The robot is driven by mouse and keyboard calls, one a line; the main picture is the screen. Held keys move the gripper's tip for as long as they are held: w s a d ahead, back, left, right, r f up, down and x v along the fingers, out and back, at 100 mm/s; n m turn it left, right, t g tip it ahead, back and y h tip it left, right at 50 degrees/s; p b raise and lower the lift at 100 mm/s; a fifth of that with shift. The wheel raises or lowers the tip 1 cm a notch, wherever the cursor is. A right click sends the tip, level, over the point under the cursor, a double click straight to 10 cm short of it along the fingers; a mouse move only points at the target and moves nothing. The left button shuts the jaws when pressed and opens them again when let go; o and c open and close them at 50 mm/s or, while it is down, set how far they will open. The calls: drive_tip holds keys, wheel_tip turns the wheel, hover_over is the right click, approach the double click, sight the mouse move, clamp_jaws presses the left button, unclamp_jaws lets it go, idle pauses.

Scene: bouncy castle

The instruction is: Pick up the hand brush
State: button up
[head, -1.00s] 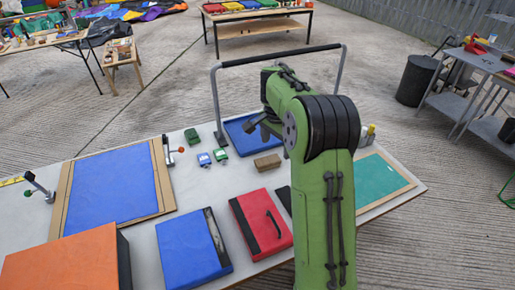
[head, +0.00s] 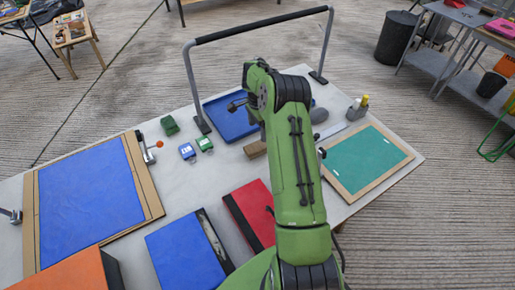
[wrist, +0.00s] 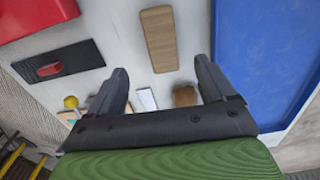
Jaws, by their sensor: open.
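A flat, oblong brown wooden piece (wrist: 158,38), which looks like the back of the hand brush, lies on the white table beyond my fingertips in the wrist view. In the head view its brown end (head: 254,149) shows left of my arm, the rest hidden behind it. I cannot make out bristles. My gripper (wrist: 165,82) is open, with nothing held between its fingers. A small white piece (wrist: 147,99) and a small brown piece (wrist: 185,96) show below, between the fingers; I cannot tell what they are. The arm hides the gripper in the head view.
A blue tray (head: 231,119) lies beside the wooden piece, under a tall bar frame (head: 190,85). A red case (head: 249,215), blue case (head: 185,252) and green board (head: 367,160) lie nearby. A black piece with a red part (wrist: 60,64) is left in the wrist view.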

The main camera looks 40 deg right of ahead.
sight(258, 145)
wheel_tip(258, 145, down, 10)
drive_tip(key=shift+w+r+b, duration=0.1)
drive_tip(key=shift+w+b, duration=0.05)
drive_tip(key=shift+b, duration=0.2)
drive_tip(key=c, duration=1.2)
wheel_tip(258, 145, up, 10)
drive_tip(key=p, duration=0.1)
